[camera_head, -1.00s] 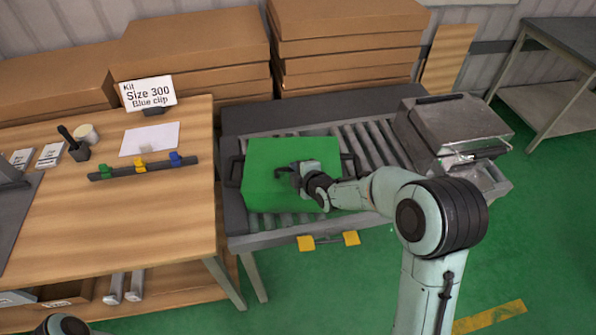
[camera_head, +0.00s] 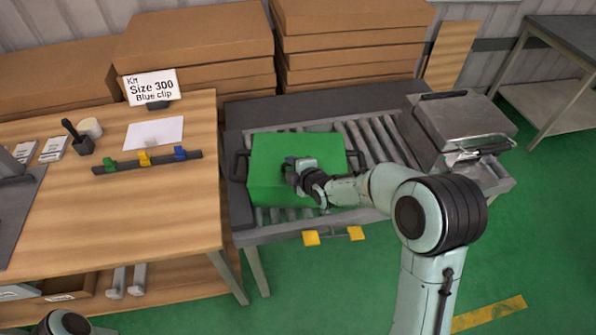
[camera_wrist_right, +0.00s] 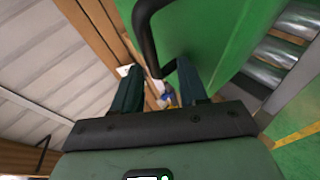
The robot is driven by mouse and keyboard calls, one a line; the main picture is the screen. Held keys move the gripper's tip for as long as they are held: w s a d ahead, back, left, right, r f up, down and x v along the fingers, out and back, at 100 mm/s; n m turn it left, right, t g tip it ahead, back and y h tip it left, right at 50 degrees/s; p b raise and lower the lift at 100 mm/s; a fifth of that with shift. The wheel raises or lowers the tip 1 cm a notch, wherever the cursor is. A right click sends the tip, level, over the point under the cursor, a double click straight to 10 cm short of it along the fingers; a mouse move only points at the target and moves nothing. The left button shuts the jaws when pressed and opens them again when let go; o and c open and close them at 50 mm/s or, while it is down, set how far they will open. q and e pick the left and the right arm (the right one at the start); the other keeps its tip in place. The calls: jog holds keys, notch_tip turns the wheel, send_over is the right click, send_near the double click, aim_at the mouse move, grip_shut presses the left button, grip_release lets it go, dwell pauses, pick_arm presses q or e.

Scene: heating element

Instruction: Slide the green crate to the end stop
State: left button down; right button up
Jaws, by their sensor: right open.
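The crate lies close to the conveyor's dark left end (camera_head: 240,208); I cannot tell which part is the end stop. My right gripper (camera_head: 286,171) appears over the crate in the head view, its fingers pointing left. In the right wrist view, the open gripper (camera_wrist_right: 158,80) has a black handle (camera_wrist_right: 146,40) and the green crate wall (camera_wrist_right: 205,30) just ahead. My left gripper is out of view.
A metal box-like machine (camera_head: 465,125) stands at the conveyor's right end. A wooden table (camera_head: 70,215) with a clip rail (camera_head: 125,164) adjoins on the left. Cardboard boxes (camera_head: 350,45) are stacked behind. Free rollers (camera_head: 375,140) lie right of the crate.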

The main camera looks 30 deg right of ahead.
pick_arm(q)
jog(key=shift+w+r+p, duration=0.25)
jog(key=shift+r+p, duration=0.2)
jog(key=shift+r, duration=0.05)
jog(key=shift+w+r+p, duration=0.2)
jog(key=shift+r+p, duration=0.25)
pick_arm(e)
jog(key=v, duration=1.3)
jog(key=shift+a, duration=0.1)
